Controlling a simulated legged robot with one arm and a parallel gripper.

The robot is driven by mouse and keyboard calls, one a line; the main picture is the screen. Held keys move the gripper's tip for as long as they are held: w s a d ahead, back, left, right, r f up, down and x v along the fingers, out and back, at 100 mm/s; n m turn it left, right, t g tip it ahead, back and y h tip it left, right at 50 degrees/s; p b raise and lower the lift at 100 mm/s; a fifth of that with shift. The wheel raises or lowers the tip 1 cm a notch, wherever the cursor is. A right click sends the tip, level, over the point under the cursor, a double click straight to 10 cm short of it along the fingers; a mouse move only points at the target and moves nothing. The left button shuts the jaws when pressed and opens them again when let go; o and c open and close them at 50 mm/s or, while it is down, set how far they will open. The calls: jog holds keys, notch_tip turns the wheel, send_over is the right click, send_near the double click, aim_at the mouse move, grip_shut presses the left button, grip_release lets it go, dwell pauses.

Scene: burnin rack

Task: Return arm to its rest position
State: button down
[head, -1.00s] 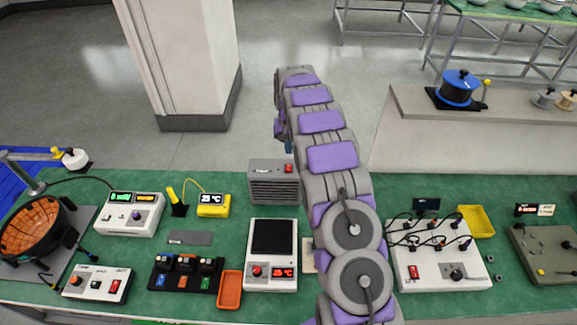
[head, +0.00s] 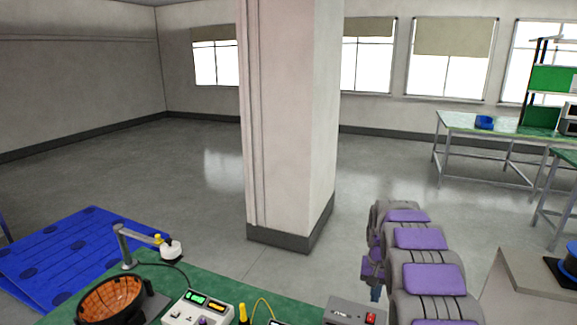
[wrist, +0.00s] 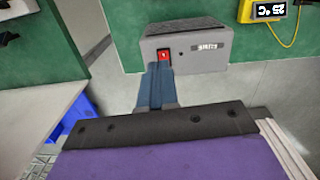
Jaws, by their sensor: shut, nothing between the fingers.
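My arm (head: 432,275) stretches forward along the right side of the head view, over the far edge of the green bench. My gripper (head: 375,293) shows small beyond a grey box (head: 345,312) with a red switch (head: 371,318). In the wrist view, my gripper's blue fingers (wrist: 157,83) are together and empty. Their tips overlap the lower edge of the red switch (wrist: 163,56) in the picture. I cannot tell whether they touch the box.
Left of the box are a white meter (head: 198,308), a yellow probe (head: 243,314) and an orange-lined bowl (head: 112,298). A pillar (head: 285,130) stands beyond the bench. A pale counter (head: 520,290) is close at right. The floor beyond is mostly clear.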

jog(key=s+a+r+n, duration=0.1)
jog(key=s+a+r, duration=0.15)
jog(key=s, duration=0.45)
jog(key=s+a+r, duration=0.2)
jog(key=s+r, duration=0.2)
jog(key=s, duration=0.3)
jog(key=s+a+r+n, duration=0.1)
jog(key=s+a+r, duration=0.2)
jog(key=s, duration=0.5)
jog(key=s+a+f+n+b, duration=0.1)
jog(key=s+a, duration=0.1)
jog(key=s, duration=1)
jog(key=s+a+f+n+g, duration=0.1)
jog(key=s+a, duration=0.1)
jog(key=s, duration=1)
jog(key=shift+f+b, duration=0.35)
jog(key=shift+b, duration=0.05)
